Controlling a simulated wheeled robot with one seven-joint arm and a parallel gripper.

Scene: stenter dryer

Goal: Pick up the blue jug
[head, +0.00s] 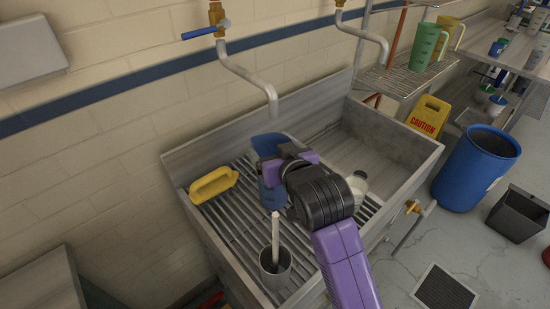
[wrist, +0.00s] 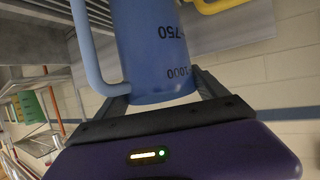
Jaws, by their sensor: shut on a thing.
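The blue jug (head: 270,145) is in the sink, over the slatted rack, partly hidden behind my gripper (head: 285,163) in the head view. In the wrist view the blue jug (wrist: 150,45) shows its handle and the marks 750 and 1000, upside down in the picture. The fingers of my gripper (wrist: 160,92) lie on either side of the jug and are shut on it. I cannot tell whether the jug touches the rack.
A yellow jug (head: 214,184) lies on the rack at left. A metal cup (head: 275,268) with a stick stands in front, and a whitish container (head: 357,184) is right of my wrist. Pipes hang above. Green (head: 426,45) and yellow jugs stand on a rear shelf.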

